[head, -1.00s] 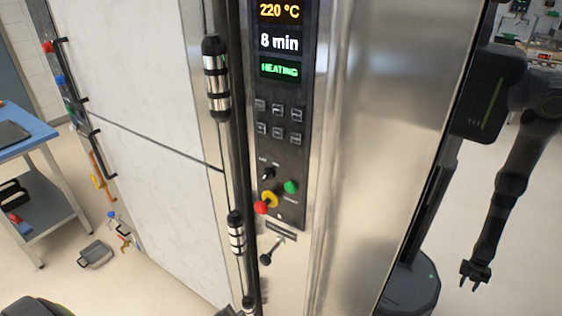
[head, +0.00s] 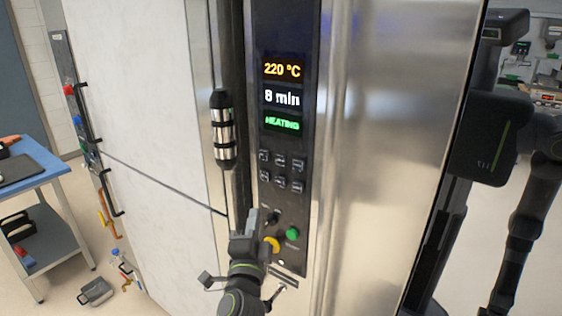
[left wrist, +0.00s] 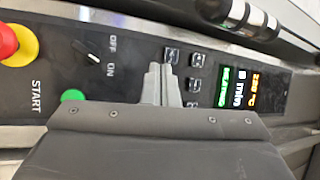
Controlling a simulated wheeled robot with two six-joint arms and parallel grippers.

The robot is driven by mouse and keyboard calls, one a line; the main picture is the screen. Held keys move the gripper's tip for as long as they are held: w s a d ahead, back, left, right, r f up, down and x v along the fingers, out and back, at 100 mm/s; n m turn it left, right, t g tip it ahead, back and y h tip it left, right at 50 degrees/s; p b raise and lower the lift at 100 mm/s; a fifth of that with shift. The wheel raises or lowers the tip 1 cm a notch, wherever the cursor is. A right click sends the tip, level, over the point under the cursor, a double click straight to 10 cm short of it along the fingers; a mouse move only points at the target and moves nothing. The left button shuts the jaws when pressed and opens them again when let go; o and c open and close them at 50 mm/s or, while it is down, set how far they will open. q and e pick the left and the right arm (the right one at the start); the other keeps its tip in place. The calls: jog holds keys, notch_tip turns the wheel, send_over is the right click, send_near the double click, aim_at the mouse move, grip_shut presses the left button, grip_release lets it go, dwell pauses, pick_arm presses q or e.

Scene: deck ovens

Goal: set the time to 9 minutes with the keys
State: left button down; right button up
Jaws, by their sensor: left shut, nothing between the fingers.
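The oven's dark control panel (head: 290,145) shows 220 °C, "8 min" (head: 283,98) and green HEATING. Below the display are two rows of small keys (head: 281,170). My left gripper (head: 262,214) is below the keys, at the OFF/ON switch's height, its fingers together and empty. In the left wrist view its fingertips (left wrist: 158,70) lie over the panel between the ON/OFF switch (left wrist: 95,57) and the keys (left wrist: 171,56). The fingers partly cover some keys there; I cannot tell whether they touch the panel. My right gripper is not identifiable in view.
The green start button (head: 292,233) and a yellow collar (head: 272,244) sit below the keys; the red knob (left wrist: 6,40) shows in the left wrist view. A vertical door handle (head: 223,130) stands left of the panel. A blue-topped cart (head: 30,165) stands far left.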

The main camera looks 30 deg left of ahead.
aim_at(281, 160)
pick_arm(q)
jog(key=s+d+r+t+y, duration=0.1)
jog(key=s+r+t+y, duration=0.1)
jog(key=r, duration=0.8)
jog(key=shift+s+r+y, duration=0.2)
jog(key=shift+s+y, duration=0.2)
jog(key=shift+s, duration=0.5)
jog(key=shift+w, duration=0.1)
jog(key=shift+w+d+b, duration=0.2)
jog(key=shift+w+b, duration=0.25)
jog(key=shift+w, duration=1.75)
jog(key=shift+w+d+b, duration=0.2)
jog(key=shift+w+b, duration=0.2)
jog(key=shift+w, duration=1.75)
jog(key=shift+w, duration=0.15)
jog(key=shift+w, duration=0.25)
